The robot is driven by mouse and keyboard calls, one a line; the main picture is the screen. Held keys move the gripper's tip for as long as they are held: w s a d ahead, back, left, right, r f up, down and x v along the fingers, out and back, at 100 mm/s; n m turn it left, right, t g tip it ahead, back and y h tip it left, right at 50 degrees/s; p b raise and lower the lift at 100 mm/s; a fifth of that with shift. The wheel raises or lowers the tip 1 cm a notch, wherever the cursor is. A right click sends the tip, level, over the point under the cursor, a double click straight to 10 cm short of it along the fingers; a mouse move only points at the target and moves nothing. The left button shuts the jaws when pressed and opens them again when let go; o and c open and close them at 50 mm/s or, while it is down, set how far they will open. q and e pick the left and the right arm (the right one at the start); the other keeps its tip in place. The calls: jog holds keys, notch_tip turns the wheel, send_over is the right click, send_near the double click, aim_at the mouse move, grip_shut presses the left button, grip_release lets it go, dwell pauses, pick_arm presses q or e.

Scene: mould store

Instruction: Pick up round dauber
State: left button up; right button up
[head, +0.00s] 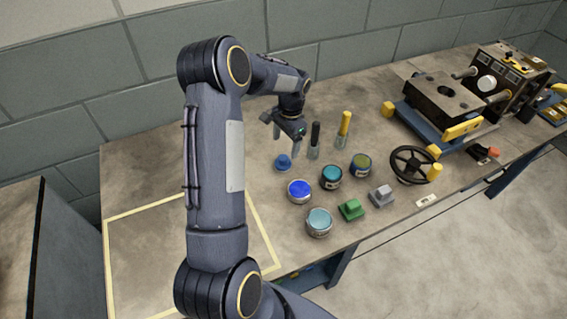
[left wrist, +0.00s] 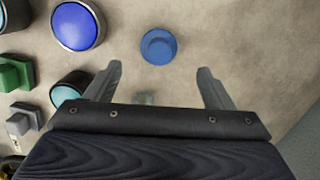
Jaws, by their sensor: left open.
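The round dauber (head: 283,162) is small and blue with a raised knob, and stands on the bench left of the paint tins. In the left wrist view the dauber (left wrist: 158,46) lies just beyond the fingertips, roughly centred between them. My left gripper (head: 286,142) is open and empty, above and behind the dauber in the head view. Its two fingers (left wrist: 159,68) are spread apart in the left wrist view and do not touch the dauber. My right gripper is not in view.
A black-handled brush (head: 315,140) and a yellow-handled brush (head: 344,130) stand close to my left gripper. Open tins, including a blue one (head: 299,191), a green block (head: 351,210) and a grey block (head: 381,195) lie nearby. The yellow-outlined area (head: 150,245) looks clear where visible.

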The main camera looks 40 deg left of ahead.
aim_at(283, 157)
pick_arm(q)
jog(key=f, duration=0.5)
jog(key=s+f+p, duration=0.1)
jog(key=f, duration=0.1)
jog(key=shift+a+f, duration=0.1)
jog(key=shift+f, duration=0.3)
jog(key=c, duration=1.1)
